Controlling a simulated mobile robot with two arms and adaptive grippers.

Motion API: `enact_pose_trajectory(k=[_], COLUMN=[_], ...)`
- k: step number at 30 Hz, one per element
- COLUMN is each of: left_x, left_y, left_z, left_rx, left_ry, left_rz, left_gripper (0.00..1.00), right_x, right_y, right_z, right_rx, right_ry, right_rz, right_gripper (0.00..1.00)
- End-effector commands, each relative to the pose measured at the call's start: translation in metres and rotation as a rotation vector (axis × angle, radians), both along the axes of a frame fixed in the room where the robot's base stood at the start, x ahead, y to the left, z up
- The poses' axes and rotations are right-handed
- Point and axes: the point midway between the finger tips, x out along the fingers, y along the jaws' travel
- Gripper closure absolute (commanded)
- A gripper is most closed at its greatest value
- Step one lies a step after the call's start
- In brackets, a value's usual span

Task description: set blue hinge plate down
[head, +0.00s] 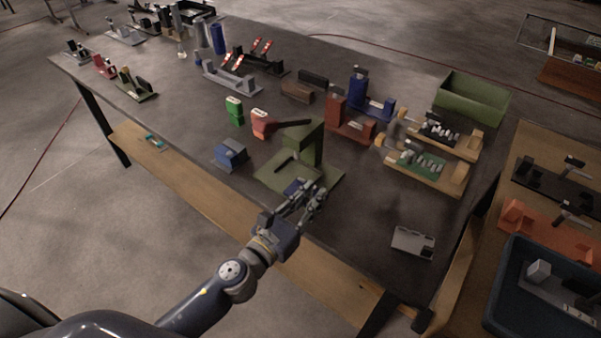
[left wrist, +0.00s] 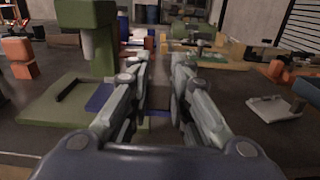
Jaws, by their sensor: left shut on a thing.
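The blue hinge plate (head: 293,187) shows as a small flat blue piece at the fingers of my left gripper (head: 312,196), at the front of the green press fixture's base (head: 270,178). In the left wrist view, the blue plate (left wrist: 100,97) shows beside the left finger, low over the green base (left wrist: 50,107). My left gripper (left wrist: 159,66) is shut on the plate; the fingers hide part of it. I cannot tell whether the plate touches the base. My right gripper is in neither view.
The green press column (head: 306,145) stands just behind the plate. A blue block (head: 231,154) is to its left. A light grey box (head: 413,242) lies to the right on the dark table. Table between gripper and grey box is clear. Wooden-based fixtures (head: 452,178) stand at the right.

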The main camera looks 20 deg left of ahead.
Motion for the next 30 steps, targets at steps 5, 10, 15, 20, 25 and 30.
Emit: enact_pose_trajectory(k=[5, 10, 15, 20, 25, 30], left_x=[0.045, 0.072, 0.084, 0.097, 0.097, 0.096], left_y=[0.023, 0.037, 0.043, 0.05, 0.049, 0.05], left_z=[-0.002, -0.005, -0.007, -0.021, -0.039, -0.04], left_rx=[0.002, -0.001, -0.001, -0.006, -0.005, -0.001], left_ry=[-0.003, -0.003, -0.002, 0.003, 0.0, -0.002], left_rz=[0.002, 0.001, 0.0, 0.002, 0.001, 0.0], left_gripper=[1.0, 1.0, 1.0, 1.0, 1.0, 1.0], right_x=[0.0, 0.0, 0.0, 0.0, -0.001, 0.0], right_y=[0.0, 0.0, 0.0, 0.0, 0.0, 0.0], right_z=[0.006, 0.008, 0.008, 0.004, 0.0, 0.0], right_rx=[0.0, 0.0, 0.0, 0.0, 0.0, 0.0], right_ry=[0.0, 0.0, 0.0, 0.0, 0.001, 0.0], right_rz=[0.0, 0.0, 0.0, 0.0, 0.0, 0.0], right_gripper=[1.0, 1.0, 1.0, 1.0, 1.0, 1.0])
